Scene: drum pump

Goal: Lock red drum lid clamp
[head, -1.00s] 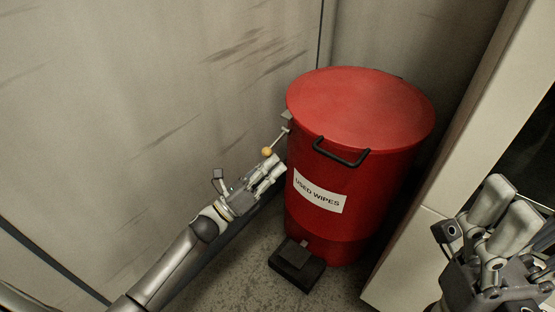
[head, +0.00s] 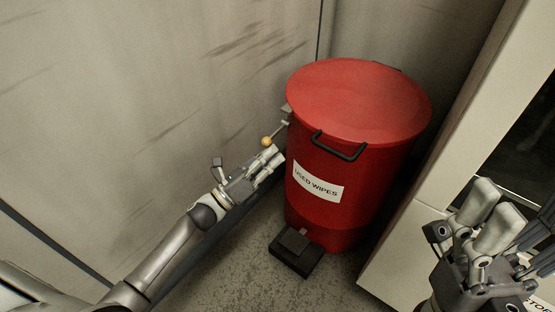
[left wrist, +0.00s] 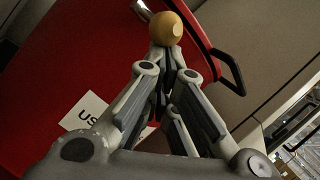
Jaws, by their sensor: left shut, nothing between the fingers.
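The red drum (head: 360,185) stands in the corner with its red lid (head: 358,100) lying on top. The clamp is a thin metal lever at the drum's left rim, ending in a yellow ball knob (head: 266,141). The knob also shows in the left wrist view (left wrist: 165,28), just beyond my fingertips. My left gripper (head: 274,158) is shut and empty, close beside the drum's left side and just below the knob. Whether its fingertips touch the knob I cannot tell. My right gripper (head: 490,215) is at the lower right, away from the drum; its finger gap is unclear.
A black handle (head: 338,150) sticks out from the drum's front above the "USED WIPES" label (head: 318,184). A black pedal (head: 297,252) sits at its foot. A grey wall (head: 130,110) is close on the left, and a pale cabinet edge (head: 425,190) on the right.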

